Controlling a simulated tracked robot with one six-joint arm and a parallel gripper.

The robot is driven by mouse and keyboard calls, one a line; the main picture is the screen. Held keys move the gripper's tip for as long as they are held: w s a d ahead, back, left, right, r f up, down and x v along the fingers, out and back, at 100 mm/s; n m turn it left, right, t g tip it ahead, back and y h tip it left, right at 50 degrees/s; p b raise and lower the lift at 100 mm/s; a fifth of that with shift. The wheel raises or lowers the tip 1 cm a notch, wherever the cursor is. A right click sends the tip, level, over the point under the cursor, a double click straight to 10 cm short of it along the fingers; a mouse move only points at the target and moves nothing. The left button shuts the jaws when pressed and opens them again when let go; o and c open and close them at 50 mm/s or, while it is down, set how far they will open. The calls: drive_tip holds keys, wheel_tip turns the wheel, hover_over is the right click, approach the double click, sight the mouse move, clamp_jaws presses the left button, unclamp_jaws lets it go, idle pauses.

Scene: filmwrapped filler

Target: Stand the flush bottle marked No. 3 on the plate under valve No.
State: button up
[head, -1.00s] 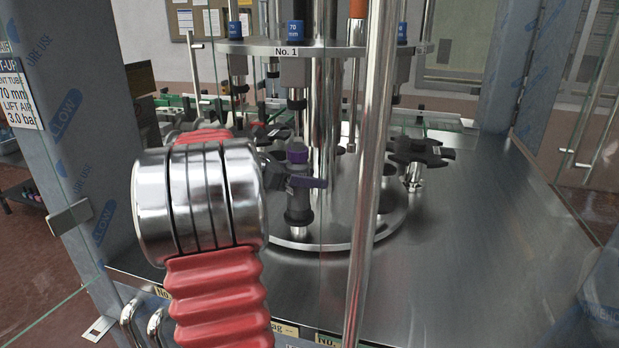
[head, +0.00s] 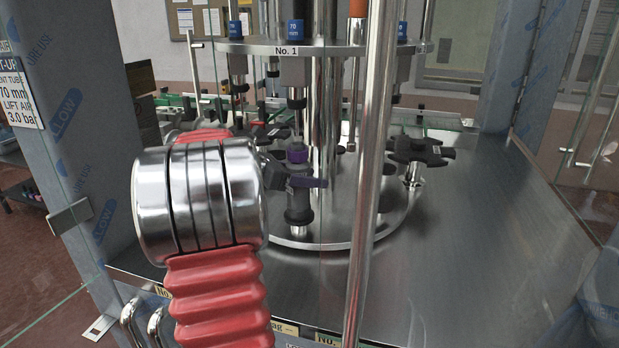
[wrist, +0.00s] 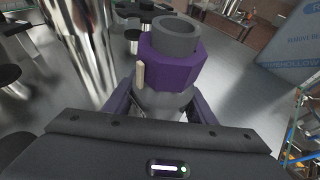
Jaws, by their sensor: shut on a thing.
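The flush bottle (head: 298,203) is dark grey with a purple collar and stands upright under the valve (head: 297,88) by the No. 1 label (head: 286,51). No number shows on the bottle. A silver part is visible just below it; I cannot tell whether its base touches a plate. My gripper (head: 300,182) is shut on the bottle from the left, below the collar. In the wrist view the bottle's purple collar and open grey top (wrist: 175,52) rise between the jaws, upright in the picture. Its lower body is hidden there.
A round steel carousel (head: 345,240) carries black star-shaped holders (head: 420,151). A bright vertical post (head: 370,190) stands in front of it, right of my arm. Blue-wrapped frame posts (head: 75,130) and glass panels flank the opening. The steel deck (head: 480,220) at right is bare.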

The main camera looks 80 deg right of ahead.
drive_tip(key=shift+f, duration=0.25)
drive_tip(key=o, duration=1.7)
drive_tip(key=shift+w, duration=0.1)
drive_tip(key=v, duration=1.3)
drive_tip(key=shift+w+a+r, duration=0.15)
drive_tip(key=shift+a+r, duration=0.1)
